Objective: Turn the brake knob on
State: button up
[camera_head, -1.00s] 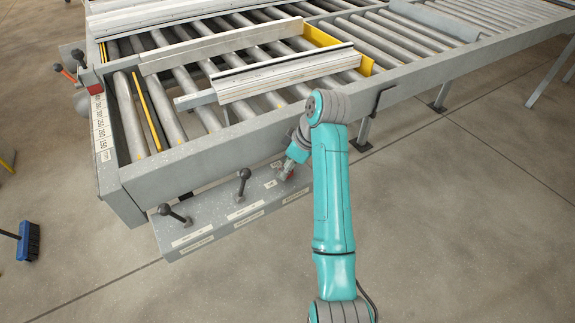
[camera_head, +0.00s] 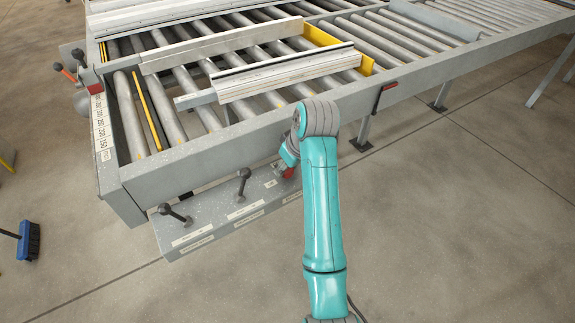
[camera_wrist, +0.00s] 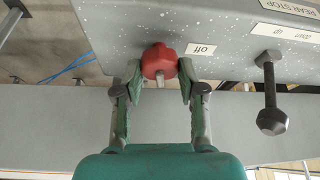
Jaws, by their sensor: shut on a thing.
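The brake knob (camera_wrist: 160,64) is a red, lobed knob on the grey speckled control panel (camera_wrist: 130,22). In the wrist view it sits between the two fingers of my gripper (camera_wrist: 160,80), which is shut on it. An "off" label (camera_wrist: 201,49) is just to the right of the knob. In the head view my gripper (camera_head: 286,170) is at the right end of the panel (camera_head: 205,228), and the knob is mostly hidden by the gripper and arm.
Two dark ball-ended levers (camera_head: 243,182) (camera_head: 176,214) stand on the panel left of my gripper. The roller bench (camera_head: 240,150) with metal profiles lies behind. A black and red handle (camera_head: 380,97) hangs on its front rail. A blue broom (camera_head: 29,241) stands at the left.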

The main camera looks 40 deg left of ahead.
jog(key=shift+m, duration=0.8)
jog(key=shift+t, duration=0.3)
jog(key=o, duration=1.1)
jog(key=shift+o, duration=0.2)
